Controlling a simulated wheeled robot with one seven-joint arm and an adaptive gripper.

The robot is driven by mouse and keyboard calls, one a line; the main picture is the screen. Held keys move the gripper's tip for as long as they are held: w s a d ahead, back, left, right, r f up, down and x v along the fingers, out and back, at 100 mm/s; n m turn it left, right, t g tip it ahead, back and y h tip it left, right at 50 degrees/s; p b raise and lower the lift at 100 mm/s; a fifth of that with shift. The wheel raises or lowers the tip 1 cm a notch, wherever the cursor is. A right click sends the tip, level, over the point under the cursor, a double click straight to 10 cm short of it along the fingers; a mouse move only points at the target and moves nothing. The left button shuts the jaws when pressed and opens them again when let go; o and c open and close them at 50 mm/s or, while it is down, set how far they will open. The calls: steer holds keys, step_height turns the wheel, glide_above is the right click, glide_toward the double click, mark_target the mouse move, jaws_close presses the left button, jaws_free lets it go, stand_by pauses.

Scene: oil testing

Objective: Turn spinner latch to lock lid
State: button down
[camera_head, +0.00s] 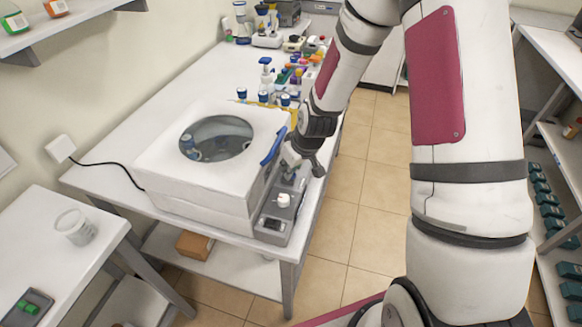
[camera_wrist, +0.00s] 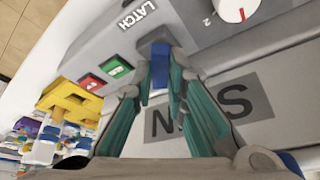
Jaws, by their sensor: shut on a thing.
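The spinner (camera_head: 190,150) is a white box with a round window in its closed-looking lid (camera_head: 255,125), standing on the long white bench. A blue handle (camera_head: 273,147) sits at the lid's right front edge. In the wrist view, the blue latch (camera_wrist: 160,65) projects from the grey panel below the word LATCH. My gripper (camera_wrist: 162,82) has its fingertips on either side of the latch and is shut on it. In the head view my gripper (camera_head: 291,157) is at the spinner's right side, above the control panel (camera_head: 283,208); the latch is hidden there.
Red and green buttons (camera_wrist: 104,76) and a dial (camera_wrist: 236,8) are near the latch on the panel. A yellow object (camera_wrist: 70,103) and coloured bottles lie beyond the spinner. Open tiled floor lies right of the bench.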

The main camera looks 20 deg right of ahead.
steer(key=shift+m, duration=0.3)
steer(key=shift+r, duration=0.1)
steer(key=c, duration=1.6)
jaws_free()
steer(key=v, duration=1.2)
steer(key=shift+a, duration=0.1)
